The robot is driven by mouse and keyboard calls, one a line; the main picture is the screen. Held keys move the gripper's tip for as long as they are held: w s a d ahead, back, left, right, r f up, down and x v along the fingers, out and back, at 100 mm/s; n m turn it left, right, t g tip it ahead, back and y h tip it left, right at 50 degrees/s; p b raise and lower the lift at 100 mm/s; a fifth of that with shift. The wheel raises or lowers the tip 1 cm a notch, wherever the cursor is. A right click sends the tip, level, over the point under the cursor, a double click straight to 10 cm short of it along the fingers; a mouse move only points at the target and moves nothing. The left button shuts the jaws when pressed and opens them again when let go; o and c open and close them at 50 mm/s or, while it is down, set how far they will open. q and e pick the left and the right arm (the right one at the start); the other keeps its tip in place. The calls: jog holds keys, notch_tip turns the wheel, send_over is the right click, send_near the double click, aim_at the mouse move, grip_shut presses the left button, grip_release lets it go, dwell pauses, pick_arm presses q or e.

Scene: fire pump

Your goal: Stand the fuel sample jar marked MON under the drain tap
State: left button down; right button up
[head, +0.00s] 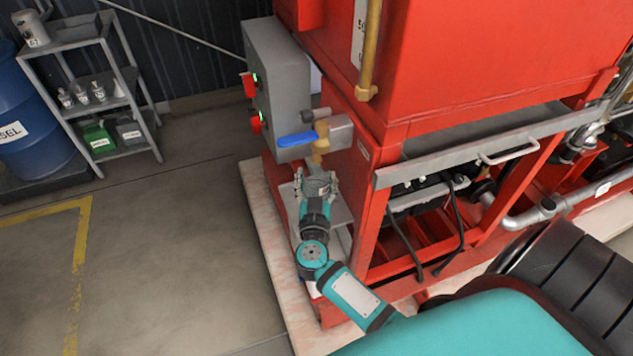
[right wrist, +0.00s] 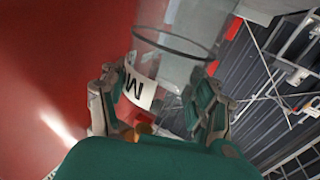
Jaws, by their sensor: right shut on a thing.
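The drain tap (head: 321,136) is a brass valve with a blue lever pointing left, on the side of the red pump unit. My right gripper (head: 317,182) is just below the tap, with its fingers around a clear glass jar (right wrist: 178,48). In the right wrist view a white label with a large black M shows on the jar; the rest of the label is hidden by the fingers. In the head view the jar is small and mostly covered by the gripper. A grey plate (head: 338,208) lies below and behind the gripper; I cannot tell whether the jar touches it. My left gripper is out of view.
A grey control box (head: 279,85) with red switches is beside the tap. A grey shelf rack (head: 85,50) at the left holds several small jars (head: 83,93), a green can (head: 98,138) and a grey can. A blue drum (head: 25,120) stands beside it. The floor between is clear.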

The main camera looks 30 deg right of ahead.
jog(key=shift+f, duration=0.1)
jog(key=o, duration=1.7)
jog(key=b+v, duration=0.1)
jog(key=v, duration=1.1)
